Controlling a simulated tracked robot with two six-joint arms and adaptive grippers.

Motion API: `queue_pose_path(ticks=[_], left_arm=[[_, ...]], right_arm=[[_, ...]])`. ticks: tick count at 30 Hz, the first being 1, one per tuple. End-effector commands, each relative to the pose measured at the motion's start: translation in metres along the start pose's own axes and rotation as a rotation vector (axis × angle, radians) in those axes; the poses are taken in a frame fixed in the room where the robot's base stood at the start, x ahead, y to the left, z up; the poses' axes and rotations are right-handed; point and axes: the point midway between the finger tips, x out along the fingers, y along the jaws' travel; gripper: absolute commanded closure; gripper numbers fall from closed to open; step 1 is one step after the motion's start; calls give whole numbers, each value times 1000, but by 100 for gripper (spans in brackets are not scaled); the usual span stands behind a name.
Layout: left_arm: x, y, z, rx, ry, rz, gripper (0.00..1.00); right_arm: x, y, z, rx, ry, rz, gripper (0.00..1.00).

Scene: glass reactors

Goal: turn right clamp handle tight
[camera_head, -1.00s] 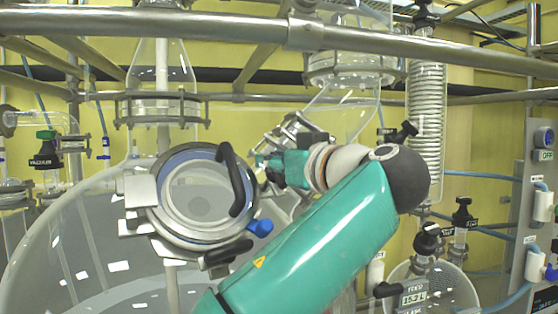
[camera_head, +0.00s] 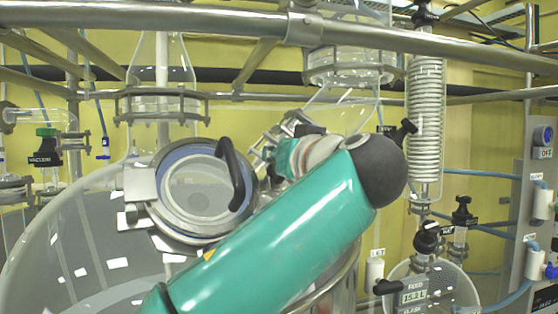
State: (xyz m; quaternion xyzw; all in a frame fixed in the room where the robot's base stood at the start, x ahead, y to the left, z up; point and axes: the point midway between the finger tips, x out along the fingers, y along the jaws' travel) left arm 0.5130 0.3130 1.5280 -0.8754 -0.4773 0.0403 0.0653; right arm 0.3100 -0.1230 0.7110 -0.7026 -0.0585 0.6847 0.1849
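A round glass port (camera_head: 202,187) with a metal rim sits on the large vessel, left of centre. A black curved handle (camera_head: 233,172) stands at its right side. A metal clamp piece (camera_head: 138,196) shows at its left edge. A teal arm enters from the bottom left, so I take it as my left; it rises to the right and folds back left at a dark joint. Its gripper end (camera_head: 279,160) is right of the port, close to the black handle in the picture. The fingers are mostly hidden, and contact cannot be told. The port's lower right edge is hidden behind the arm.
A horizontal metal rail (camera_head: 440,46) crosses the top. A glass coil condenser (camera_head: 425,120) stands at right, beside black valve knobs (camera_head: 403,131). Glass surrounds the arm closely.

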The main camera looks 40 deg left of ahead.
Motion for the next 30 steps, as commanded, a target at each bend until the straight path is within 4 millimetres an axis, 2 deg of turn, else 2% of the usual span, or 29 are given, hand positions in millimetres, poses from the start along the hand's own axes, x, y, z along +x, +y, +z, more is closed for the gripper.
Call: queue_pose_path(ticks=[15, 30], left_arm=[[0, 6, -2, 313, 4, 264, 100], [-1, 9, 0, 408, 5, 344, 100]], right_arm=[[-7, -2, 0, 0, 0, 0, 48], [-11, -4, 0, 0, 0, 0, 48]])
